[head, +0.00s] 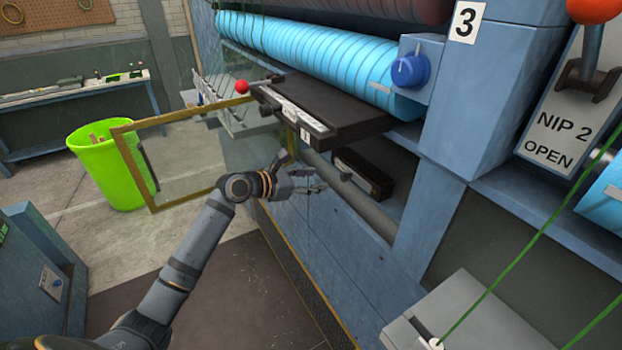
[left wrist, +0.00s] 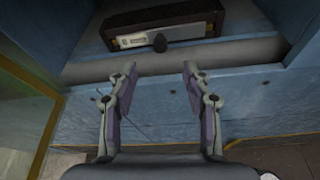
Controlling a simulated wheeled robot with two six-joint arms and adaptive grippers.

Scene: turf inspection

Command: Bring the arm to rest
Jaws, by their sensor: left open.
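My left arm comes in from the lower left in the head view. Its gripper (head: 300,180) is close in front of the blue machine frame, below the black shelf-like block. In the left wrist view the two fingers of the left gripper (left wrist: 160,100) stand wide apart with nothing between them. A dark box with a pale label strip (left wrist: 165,30) sits in a recess of the machine beyond the fingertips. The same dark box (head: 362,173) shows right of the gripper in the head view. My right gripper is not in view.
A yellow-framed clear guard door (head: 180,202) stands open left of the gripper. A black block (head: 335,112) juts out above it, under a cyan roller (head: 310,55). A green bin (head: 105,170) stands behind the door. Dark floor matting (head: 240,300) lies below the arm.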

